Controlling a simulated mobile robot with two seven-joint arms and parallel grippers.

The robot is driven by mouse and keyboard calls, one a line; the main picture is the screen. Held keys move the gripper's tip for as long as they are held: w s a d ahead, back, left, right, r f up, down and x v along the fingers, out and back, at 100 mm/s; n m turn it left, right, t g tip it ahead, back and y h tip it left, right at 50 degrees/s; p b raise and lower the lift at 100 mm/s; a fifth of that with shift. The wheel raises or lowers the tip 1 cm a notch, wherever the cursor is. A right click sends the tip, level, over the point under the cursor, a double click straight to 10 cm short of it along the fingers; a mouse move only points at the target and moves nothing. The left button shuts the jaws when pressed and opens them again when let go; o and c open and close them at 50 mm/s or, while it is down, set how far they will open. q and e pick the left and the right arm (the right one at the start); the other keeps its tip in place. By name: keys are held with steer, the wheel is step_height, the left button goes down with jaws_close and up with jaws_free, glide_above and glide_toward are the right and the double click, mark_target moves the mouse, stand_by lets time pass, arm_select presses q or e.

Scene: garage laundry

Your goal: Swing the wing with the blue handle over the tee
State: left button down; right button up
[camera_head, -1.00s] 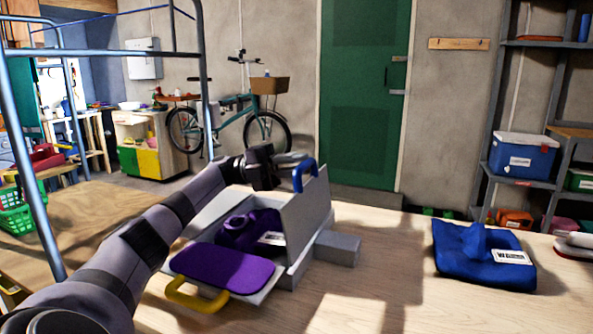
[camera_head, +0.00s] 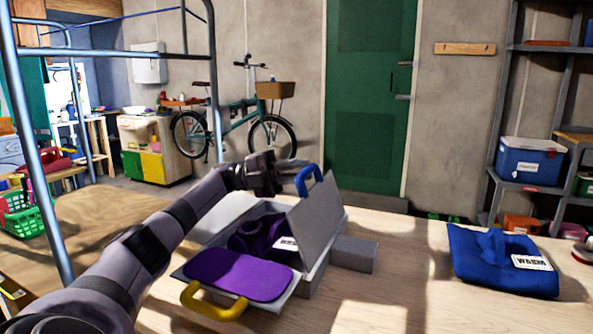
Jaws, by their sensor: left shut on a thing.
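The grey folding box (camera_head: 318,268) stands on the wooden table, with a purple tee (camera_head: 258,236) with a white label lying inside. The wing with the blue handle (camera_head: 318,212) stands raised and tilted on the box's right side. Its blue handle (camera_head: 309,181) is at the top edge. My left gripper (camera_head: 280,172) is at this handle from the left and is shut on it; the fingertips' exact contact is hard to see. Another wing with a purple pad (camera_head: 238,276) and a yellow handle (camera_head: 212,305) lies open at the front. My right gripper is not in view.
A blue folded cloth with a label (camera_head: 490,262) lies on the table at the right. A grey block (camera_head: 354,254) sits against the box's right side. The table (camera_head: 400,290) between box and cloth is clear. A blue metal frame (camera_head: 38,150) rises at the left.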

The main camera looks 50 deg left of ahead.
arm_select(q)
steer(key=c, duration=1.3)
jaws_free()
steer(key=shift+w+d+f, duration=0.15)
steer(key=shift+d+f, duration=0.1)
steer(key=shift+f, duration=0.55)
steer(key=shift+c, duration=0.2)
steer(key=r+v, duration=0.1)
steer(key=v, duration=0.6)
steer(key=shift+b, duration=0.45)
steer(key=shift+a, duration=0.15)
